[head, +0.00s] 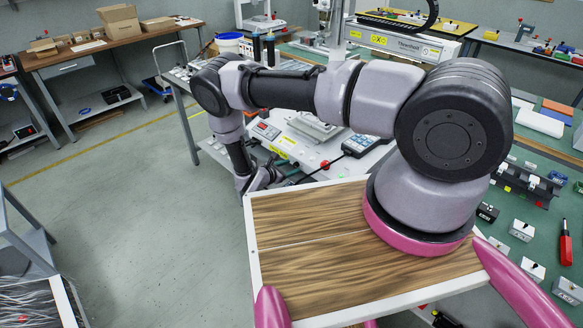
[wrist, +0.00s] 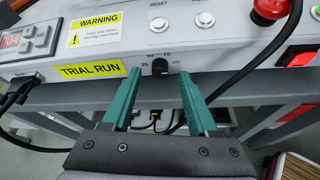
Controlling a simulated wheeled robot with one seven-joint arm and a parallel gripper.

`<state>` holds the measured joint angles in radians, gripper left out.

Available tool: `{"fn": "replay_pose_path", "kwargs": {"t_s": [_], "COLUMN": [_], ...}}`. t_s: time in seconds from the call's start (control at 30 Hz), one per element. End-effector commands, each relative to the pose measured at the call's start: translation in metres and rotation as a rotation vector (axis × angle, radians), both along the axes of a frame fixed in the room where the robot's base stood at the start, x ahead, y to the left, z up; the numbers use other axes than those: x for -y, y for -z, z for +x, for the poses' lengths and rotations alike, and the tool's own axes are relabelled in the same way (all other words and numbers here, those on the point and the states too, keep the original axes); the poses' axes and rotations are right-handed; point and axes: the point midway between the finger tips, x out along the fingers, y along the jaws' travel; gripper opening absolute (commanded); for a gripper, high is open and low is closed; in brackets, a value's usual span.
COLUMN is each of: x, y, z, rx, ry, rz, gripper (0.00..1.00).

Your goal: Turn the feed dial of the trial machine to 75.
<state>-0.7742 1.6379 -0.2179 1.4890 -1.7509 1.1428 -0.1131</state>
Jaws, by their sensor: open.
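The trial machine's light grey front panel (wrist: 225,48) fills the top of the wrist view, with a yellow TRIAL RUN label (wrist: 90,69). Right of the label is a small black feed dial (wrist: 160,66) with scale numbers printed above it, one looking like 75. Its pointer setting is too small to read. My gripper (wrist: 160,75) has two teal fingers, open, one on each side of the dial in the picture. I cannot tell whether they touch it. In the head view my gripper (head: 262,181) is small and dark by the machine's near left side (head: 283,150).
Above the dial are a RESET button (wrist: 158,24) and another white button (wrist: 203,19). A red emergency knob (wrist: 271,9) and a black cable (wrist: 265,78) lie right. A red digital display (wrist: 12,39) is left. A table frame and cables are below the panel.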

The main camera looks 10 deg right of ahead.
Motion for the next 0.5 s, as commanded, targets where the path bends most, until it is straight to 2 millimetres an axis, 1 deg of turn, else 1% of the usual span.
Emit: {"fn": "replay_pose_path", "kwargs": {"t_s": [0.17, 0.43, 0.47, 0.5], "x": [0.0087, 0.0095, 0.0095, 0.0095], "y": [0.0045, 0.0049, 0.0049, 0.0048], "z": [0.0075, 0.0083, 0.0083, 0.0083], "rx": [0.000, 0.000, 0.000, 0.000], "ry": [0.000, -0.001, -0.001, -0.001], "rz": [0.001, 0.001, 0.001, 0.001], "gripper": [0.59, 0.59, 0.52, 0.36]}}
